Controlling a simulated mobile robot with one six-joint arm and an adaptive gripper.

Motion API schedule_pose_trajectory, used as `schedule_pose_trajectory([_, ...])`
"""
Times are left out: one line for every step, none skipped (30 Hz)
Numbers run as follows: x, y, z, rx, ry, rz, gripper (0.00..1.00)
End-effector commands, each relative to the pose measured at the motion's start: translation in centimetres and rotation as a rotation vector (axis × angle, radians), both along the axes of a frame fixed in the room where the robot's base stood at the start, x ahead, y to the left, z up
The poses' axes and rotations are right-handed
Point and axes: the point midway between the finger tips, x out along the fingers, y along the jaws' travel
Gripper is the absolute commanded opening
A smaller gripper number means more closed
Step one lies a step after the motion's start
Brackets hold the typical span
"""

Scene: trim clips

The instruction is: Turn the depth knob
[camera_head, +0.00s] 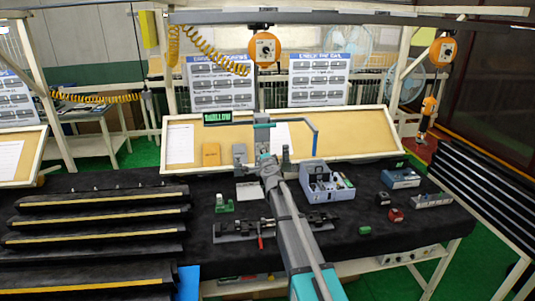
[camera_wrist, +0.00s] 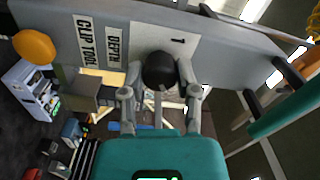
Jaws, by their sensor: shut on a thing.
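The black depth knob (camera_wrist: 160,70) sits on a grey panel (camera_wrist: 70,15) in the wrist view, beside a label reading DEPTH (camera_wrist: 113,43) and another reading CLIP TOOL. A white plate with a dark mark lies behind the knob. My gripper (camera_wrist: 160,78) is shut on the knob, one finger on each side. In the head view my gripper (camera_head: 264,162) is at the grey tool at the back of the bench, and the arm hides the knob. A small display (camera_head: 217,118) there shows green letters that seem to read SHALLOW.
An orange round part (camera_wrist: 34,46) sticks out at the panel's left end. On the black bench (camera_head: 350,235) stand a blue-grey parts box (camera_head: 322,190), a green-based block (camera_head: 224,204) and small red, black and green blocks. Stacked dark trim strips (camera_head: 95,222) lie left.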

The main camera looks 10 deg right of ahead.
Motion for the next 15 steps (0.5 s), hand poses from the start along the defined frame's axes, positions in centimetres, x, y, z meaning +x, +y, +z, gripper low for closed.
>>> schedule_pose_trajectory([0.08,0.0,0.04,0.008,0.0,0.0,0.0])
schedule_pose_trajectory([0.08,0.0,0.04,0.011,0.0,0.0,0.0])
schedule_pose_trajectory([0.08,0.01,0.04,0.015,0.0,0.0,0.0])
schedule_pose_trajectory([0.08,0.01,0.04,0.017,0.0,0.0,0.0])
schedule_pose_trajectory([0.08,0.01,0.04,0.018,0.0,0.0,0.0])
schedule_pose_trajectory([0.07,0.02,0.03,0.019,0.0,0.0,0.0])
schedule_pose_trajectory([0.07,0.02,0.03,0.019,0.0,0.0,0.0])
schedule_pose_trajectory([0.06,0.02,0.03,0.019,0.0,0.0,0.0])
schedule_pose_trajectory([0.06,0.02,0.03,0.019,0.0,0.0,0.0])
schedule_pose_trajectory([0.06,0.02,0.03,0.019,0.0,0.0,0.0])
schedule_pose_trajectory([0.05,0.02,0.03,0.018,0.0,0.0,0.0])
schedule_pose_trajectory([0.05,0.02,0.03,0.018,0.0,0.001,0.0])
schedule_pose_trajectory([0.05,0.02,0.03,0.018,0.0,0.001,0.0])
schedule_pose_trajectory([0.04,0.01,0.02,0.018,0.0,0.001,0.0])
schedule_pose_trajectory([0.04,0.01,0.02,0.018,0.0,0.001,0.49])
